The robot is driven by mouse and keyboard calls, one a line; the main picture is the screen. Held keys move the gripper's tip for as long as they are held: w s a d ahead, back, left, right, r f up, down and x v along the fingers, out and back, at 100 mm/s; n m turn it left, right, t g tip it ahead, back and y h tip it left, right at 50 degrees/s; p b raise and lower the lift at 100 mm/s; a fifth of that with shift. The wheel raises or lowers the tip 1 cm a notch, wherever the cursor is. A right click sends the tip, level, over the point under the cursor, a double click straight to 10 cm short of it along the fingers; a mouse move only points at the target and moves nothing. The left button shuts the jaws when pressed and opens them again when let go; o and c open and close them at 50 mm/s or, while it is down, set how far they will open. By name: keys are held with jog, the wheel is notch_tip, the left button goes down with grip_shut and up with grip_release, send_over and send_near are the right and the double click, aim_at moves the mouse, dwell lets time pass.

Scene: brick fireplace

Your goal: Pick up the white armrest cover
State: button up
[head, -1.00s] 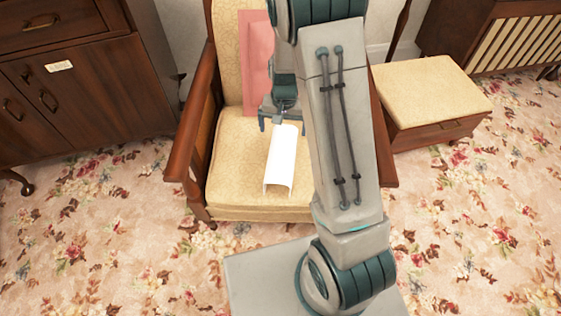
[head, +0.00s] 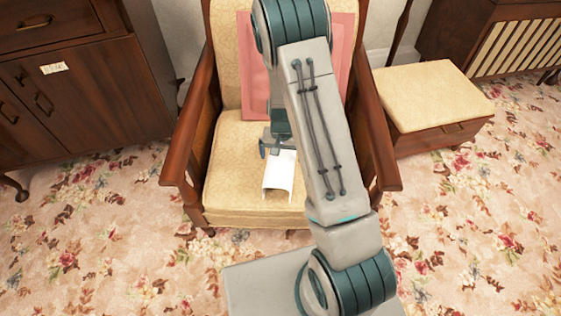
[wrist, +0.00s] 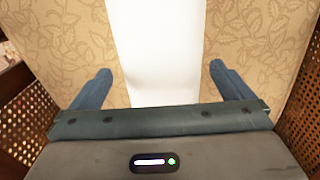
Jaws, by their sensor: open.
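The white armrest cover (head: 278,181) is a long curved white piece lying on the seat cushion of the armchair (head: 225,160). My gripper (head: 277,150) is over its far end, which it and my arm partly hide in the head view. In the wrist view the cover (wrist: 158,50) runs from the top edge down between the two blue-grey fingers of my gripper (wrist: 160,85). The fingers are open, one on each side of the cover, with a gap between each finger and the cover. The height of the fingertips against the cover is hard to tell.
Wooden armrests (head: 188,130) flank the seat on both sides. A pink panel (head: 258,85) leans against the chair back behind my arm. A cushioned stool (head: 432,95) stands to the right and a dark wooden cabinet (head: 90,90) to the left. Floral carpet lies in front.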

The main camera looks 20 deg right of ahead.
notch_tip(320, 180, down, 4)
jog(key=shift+a+r+b, duration=0.1)
jog(key=shift+r+b, duration=0.15)
jog(key=shift+b, duration=0.1)
jog(key=c, duration=0.9)
jog(key=shift+r, duration=0.1)
jog(key=shift+w+r+p, duration=0.1)
jog(key=shift+r+p, duration=0.2)
jog(key=shift+r, duration=0.3)
notch_tip(320, 180, up, 3)
jog(key=shift+r+p, duration=0.1)
jog(key=shift+p, duration=0.35)
jog(key=w+d+r, duration=0.1)
jog(key=d+r, duration=0.1)
jog(key=d, duration=0.1)
jog(key=w+d+r+p, duration=0.1)
jog(key=d+r, duration=0.1)
jog(key=d, duration=0.2)
jog(key=w+d+r, duration=0.1)
jog(key=d+r, duration=0.1)
jog(key=d, duration=0.2)
jog(key=shift+w+r, duration=0.25)
jog(key=shift+w, duration=0.15)
